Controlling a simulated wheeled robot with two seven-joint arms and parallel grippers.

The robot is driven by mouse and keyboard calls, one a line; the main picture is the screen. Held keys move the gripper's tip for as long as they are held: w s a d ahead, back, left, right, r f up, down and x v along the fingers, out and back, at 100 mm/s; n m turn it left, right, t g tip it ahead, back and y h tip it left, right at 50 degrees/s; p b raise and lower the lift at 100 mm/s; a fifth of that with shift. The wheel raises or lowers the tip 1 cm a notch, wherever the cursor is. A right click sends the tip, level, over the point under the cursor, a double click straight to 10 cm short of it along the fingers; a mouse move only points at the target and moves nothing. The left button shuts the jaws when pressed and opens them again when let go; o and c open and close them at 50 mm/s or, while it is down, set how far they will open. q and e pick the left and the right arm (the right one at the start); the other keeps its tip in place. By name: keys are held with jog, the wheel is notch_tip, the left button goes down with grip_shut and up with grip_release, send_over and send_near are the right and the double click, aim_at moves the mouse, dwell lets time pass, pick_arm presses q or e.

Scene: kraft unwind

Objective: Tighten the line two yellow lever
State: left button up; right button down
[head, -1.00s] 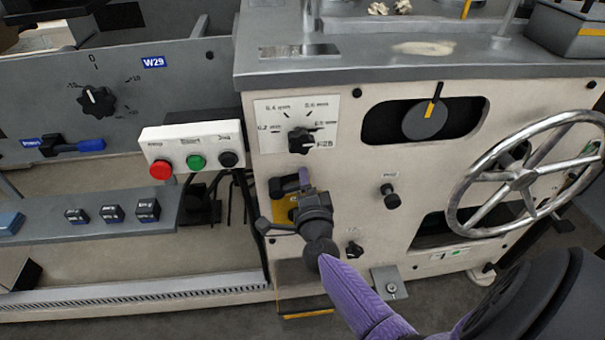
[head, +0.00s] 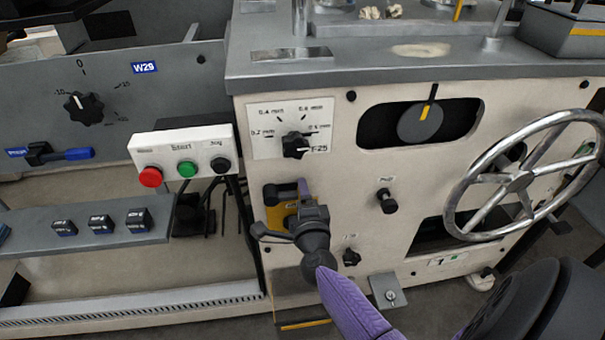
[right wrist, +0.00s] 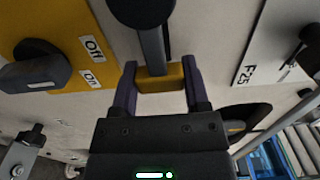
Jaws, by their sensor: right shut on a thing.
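My right gripper (head: 303,190) is at the cream machine front, below the F-25 dial (head: 295,145). In the right wrist view, its two purple fingers (right wrist: 160,80) are shut on a yellow block, the lever's grip (right wrist: 160,76). A dark shaft (right wrist: 153,45) with a round black end joins that block. In the head view my gripper hides most of the lever. A yellow plate (head: 272,216) shows behind the gripper; in the right wrist view a yellow Off/On plate (right wrist: 62,42) with a black switch (right wrist: 35,72) is at left. My left gripper is not in view.
A button box (head: 185,150) with red, green and black buttons is left of my gripper. A black knob (head: 387,201) and a large metal handwheel (head: 520,180) are to the right. A smaller black knob (head: 351,257) is below right.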

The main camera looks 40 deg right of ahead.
jog(key=shift+c, duration=2.4)
grip_release()
jog(key=shift+f, duration=0.15)
jog(key=o, duration=0.4)
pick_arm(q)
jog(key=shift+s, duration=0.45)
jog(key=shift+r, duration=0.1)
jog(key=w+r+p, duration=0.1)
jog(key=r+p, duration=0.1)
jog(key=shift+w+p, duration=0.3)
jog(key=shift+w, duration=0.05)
pick_arm(e)
jog(key=v, duration=1)
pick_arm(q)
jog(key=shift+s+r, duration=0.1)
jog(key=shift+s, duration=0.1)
pick_arm(e)
jog(key=shift+d, duration=0.1)
